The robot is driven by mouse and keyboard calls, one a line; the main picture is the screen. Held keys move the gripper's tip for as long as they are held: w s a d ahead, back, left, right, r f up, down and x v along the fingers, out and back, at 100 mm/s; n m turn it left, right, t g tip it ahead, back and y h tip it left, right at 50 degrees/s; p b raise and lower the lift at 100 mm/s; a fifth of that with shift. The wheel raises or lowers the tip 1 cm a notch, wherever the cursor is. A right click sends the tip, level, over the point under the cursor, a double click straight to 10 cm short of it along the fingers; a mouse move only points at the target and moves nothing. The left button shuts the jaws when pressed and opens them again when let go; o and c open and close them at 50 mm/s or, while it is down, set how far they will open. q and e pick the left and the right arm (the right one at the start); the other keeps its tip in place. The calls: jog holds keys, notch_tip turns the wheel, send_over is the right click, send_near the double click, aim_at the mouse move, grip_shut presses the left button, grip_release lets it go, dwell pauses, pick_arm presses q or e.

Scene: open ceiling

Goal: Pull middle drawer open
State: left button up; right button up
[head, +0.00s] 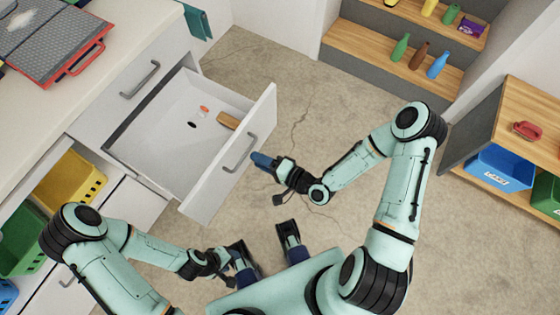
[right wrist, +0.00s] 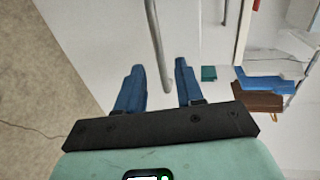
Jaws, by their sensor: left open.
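The middle drawer (head: 203,189) of the white cabinet stands pulled well out, and its inside shows in the head view. Its grey bar handle (head: 240,152) is on the front panel. My right gripper (head: 262,160) is beside this handle. In the right wrist view, the handle (right wrist: 160,50) runs between the blue fingers of the right gripper (right wrist: 158,82), which are apart, with clear gaps on both sides. My left gripper (head: 238,262) is low in the head view, away from the drawer, open and empty.
The drawer holds a brown item (head: 228,121) and small red and black items. A closed drawer with a handle (head: 140,80) is above it. Yellow (head: 70,178) and green bins stand at left. A shelf with bottles (head: 400,50) is at the back. Floor right of the drawer is clear.

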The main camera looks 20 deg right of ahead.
pick_arm(q)
jog(key=shift+s+r+p, duration=0.3)
jog(key=shift+r+p, duration=0.35)
jog(key=shift+p, duration=0.15)
pick_arm(e)
jog(key=v, duration=0.9)
jog(key=shift+a, duration=0.1)
